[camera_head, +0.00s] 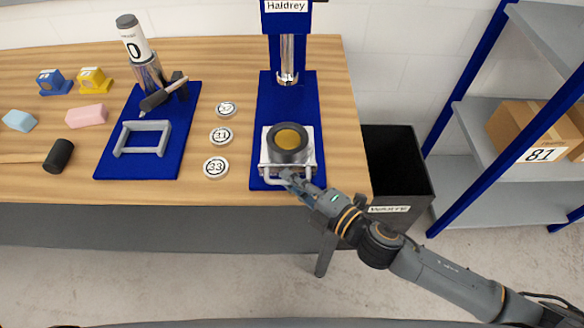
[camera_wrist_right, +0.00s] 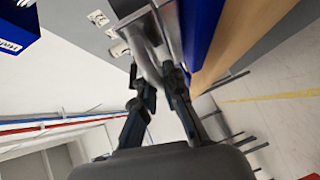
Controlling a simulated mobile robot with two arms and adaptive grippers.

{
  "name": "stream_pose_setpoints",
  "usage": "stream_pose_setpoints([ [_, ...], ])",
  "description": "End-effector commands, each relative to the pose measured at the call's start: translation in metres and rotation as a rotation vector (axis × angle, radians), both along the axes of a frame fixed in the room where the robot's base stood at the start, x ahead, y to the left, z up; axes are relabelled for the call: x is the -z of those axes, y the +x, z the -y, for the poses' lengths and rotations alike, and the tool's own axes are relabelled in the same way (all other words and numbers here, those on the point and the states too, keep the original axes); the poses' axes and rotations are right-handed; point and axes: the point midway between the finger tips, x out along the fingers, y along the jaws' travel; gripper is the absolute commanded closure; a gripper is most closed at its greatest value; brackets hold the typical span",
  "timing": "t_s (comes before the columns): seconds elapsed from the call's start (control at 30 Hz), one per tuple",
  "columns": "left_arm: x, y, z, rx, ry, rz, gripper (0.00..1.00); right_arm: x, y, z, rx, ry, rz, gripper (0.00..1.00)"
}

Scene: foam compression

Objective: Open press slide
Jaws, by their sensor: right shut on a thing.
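The blue press (camera_head: 286,95), labelled Haldrey, stands at the right part of the table, with a vertical metal column over its blue base. Its slide (camera_head: 268,160) is a pale metal plate near the front of the base, bearing a dark round piece with an orange-brown top (camera_head: 289,139). A bar handle (camera_head: 271,181) runs along the slide's front edge. My right gripper (camera_head: 290,179) is shut on this handle; its fingers hide part of the bar. In the right wrist view my right gripper (camera_wrist_right: 156,78) has the metal bar (camera_wrist_right: 147,55) between its fingers. My left gripper is not in view.
A black waste bin (camera_head: 405,165) stands right of the table. A blue board (camera_head: 108,160) with a grey frame (camera_head: 143,137) lies to the left, and several white numbered discs (camera_head: 216,168) lie between. Foam blocks (camera_head: 87,115) are further left. A shelf (camera_head: 475,130) stands right.

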Motion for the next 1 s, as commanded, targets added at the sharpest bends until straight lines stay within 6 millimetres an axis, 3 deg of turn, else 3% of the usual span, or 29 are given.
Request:
stream_pose_setpoints([
  [0.13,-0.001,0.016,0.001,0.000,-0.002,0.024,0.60,0.002,-0.004,0.000,0.000,-0.002,-0.004,1.00],
  [0.37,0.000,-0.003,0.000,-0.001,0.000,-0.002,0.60,0.002,-0.003,0.000,0.000,-0.002,-0.002,1.00],
  [0.4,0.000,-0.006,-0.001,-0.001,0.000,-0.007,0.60,0.001,-0.003,0.000,0.000,-0.002,-0.002,0.84],
  [0.5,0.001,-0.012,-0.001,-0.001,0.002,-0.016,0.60,0.001,-0.003,0.000,0.000,-0.001,-0.001,0.66],
  [0.83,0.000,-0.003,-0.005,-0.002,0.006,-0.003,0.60,0.001,-0.004,0.001,0.000,-0.001,-0.003,0.66],
  [1.0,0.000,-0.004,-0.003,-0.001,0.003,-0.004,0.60,0.000,-0.016,0.013,0.001,-0.002,-0.007,0.66],
])
